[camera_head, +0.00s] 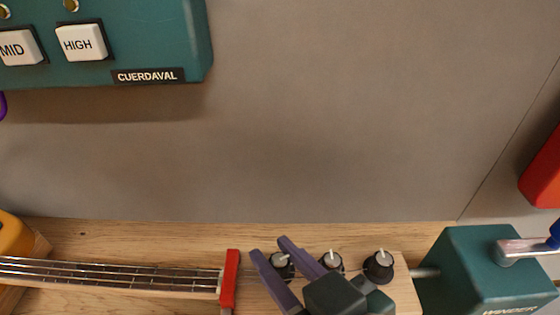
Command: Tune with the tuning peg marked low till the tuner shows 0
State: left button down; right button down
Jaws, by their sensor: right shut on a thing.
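Three dark tuning pegs with pale pointer marks stand in a row on the wooden headstock: a left peg (281,267), a middle peg (331,262) and a right peg (379,266). No label shows on them. My right gripper (270,247), with purple fingers, comes from below and is shut on the left peg, one finger on each side. The dark gripper body hides part of the headstock. A teal box (160,40) at the upper left has MID and HIGH buttons; no tuner reading is in view. My left gripper is not in view.
Strings (120,272) run along the neck to a red nut (230,278). A teal winder box (480,270) with a metal lever (525,247) stands at the right. A red object (543,175) is at the right edge, a yellow one (12,236) at the left. The grey wall is bare.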

jog(key=c, duration=0.9)
grip_release()
jog(key=shift+c, duration=0.2)
jog(key=p+v, duration=0.1)
jog(key=v, duration=0.9)
jog(key=shift+p, duration=0.3)
jog(key=shift+f, duration=0.1)
